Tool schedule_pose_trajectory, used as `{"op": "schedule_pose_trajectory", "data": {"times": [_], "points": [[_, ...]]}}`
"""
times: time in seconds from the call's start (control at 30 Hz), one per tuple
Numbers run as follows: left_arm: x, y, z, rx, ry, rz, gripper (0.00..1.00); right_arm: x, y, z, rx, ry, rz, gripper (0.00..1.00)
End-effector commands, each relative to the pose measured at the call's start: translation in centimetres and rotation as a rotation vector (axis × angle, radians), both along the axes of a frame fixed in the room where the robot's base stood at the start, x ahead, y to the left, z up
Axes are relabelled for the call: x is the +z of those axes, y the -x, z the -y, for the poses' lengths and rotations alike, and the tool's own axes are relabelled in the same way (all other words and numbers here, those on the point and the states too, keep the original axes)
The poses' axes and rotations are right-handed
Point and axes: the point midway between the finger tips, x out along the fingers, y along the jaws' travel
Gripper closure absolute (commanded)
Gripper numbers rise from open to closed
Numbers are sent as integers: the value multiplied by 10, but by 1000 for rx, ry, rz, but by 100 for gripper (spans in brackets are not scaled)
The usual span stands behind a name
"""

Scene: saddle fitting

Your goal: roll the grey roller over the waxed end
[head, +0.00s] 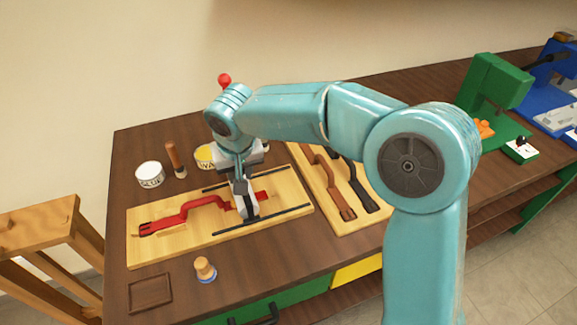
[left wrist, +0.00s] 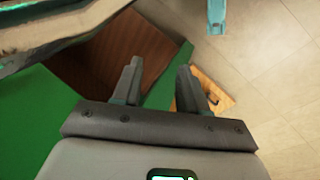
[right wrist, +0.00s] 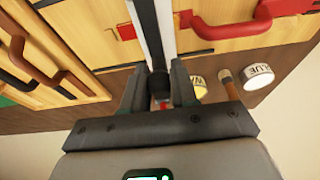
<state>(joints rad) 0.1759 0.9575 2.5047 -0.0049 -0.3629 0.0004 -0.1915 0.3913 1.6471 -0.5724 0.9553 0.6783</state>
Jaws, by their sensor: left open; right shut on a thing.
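The red strap (head: 185,217) lies on a light wooden board (head: 150,252); it also shows in the right wrist view (right wrist: 215,33). My right gripper (head: 241,180) is shut on a pale grey tool, which I take to be the grey roller (head: 248,206). The tool reaches down over the strap's right-hand stretch, and red shows on both sides of it. In the right wrist view the roller (right wrist: 153,30) runs up from between the fingers (right wrist: 160,92). Contact and wax are hard to tell. My left gripper (left wrist: 155,85) is open and empty, outside the head view.
A glue tin (head: 150,174), a yellow-labelled tin (head: 205,157) and a brown-handled tool (head: 175,158) stand behind the board. A second board with brown and black straps (head: 342,200) lies to the right. A wooden-topped piece (head: 205,268) and dark tray (head: 150,293) are in front.

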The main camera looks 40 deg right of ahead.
Motion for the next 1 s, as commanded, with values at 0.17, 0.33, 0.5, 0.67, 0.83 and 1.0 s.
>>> {"op": "schedule_pose_trajectory", "data": {"times": [0.17, 0.33, 0.5, 0.67, 0.83, 1.0], "points": [[0, 0, 0, 0, 0, 0, 57, 0, -2, -10, 2, -3, 1, 90], [1, 0, 0, 0, 0, 0, 57, 0, -3, -16, 3, -2, 1, 90], [1, 0, 0, 0, 0, 0, 57, 0, -6, -28, 3, -3, 1, 90], [1, 0, 0, 0, 0, 0, 57, 0, -6, -31, 3, -3, 0, 90], [2, 0, 0, 0, 0, 0, 57, 1, -8, -41, 3, -2, 0, 90], [3, 0, 0, 0, 0, 0, 57, 0, -10, -49, 4, -5, 0, 85]]}}
